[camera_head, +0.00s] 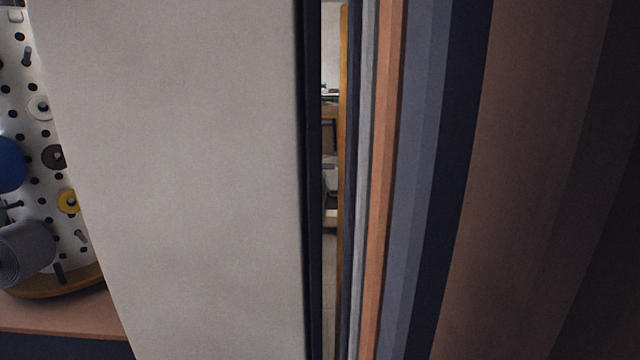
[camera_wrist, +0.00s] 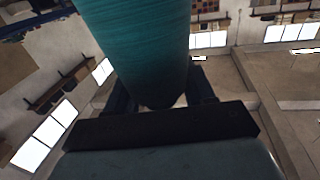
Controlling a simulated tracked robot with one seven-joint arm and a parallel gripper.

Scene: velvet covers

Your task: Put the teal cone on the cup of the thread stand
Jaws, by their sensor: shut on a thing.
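The teal cone (camera_wrist: 140,40) shows large at the top of the wrist view, its lower end between the two dark fingers of my gripper (camera_wrist: 158,92). My gripper is shut on it. In that view the room around it is tilted, and the cone's upper end is cut off by the frame edge. Neither the cone nor my gripper shows in the head view. I cannot make out the cup of the thread stand in either view.
In the head view a tall pale panel (camera_head: 185,180) and several coloured upright bands (camera_head: 410,180) fill most of the picture. A narrow gap (camera_head: 330,180) shows between them. At the left, a white perforated stand (camera_head: 62,225) holds pegs, spools and a grey roll (camera_head: 25,255).

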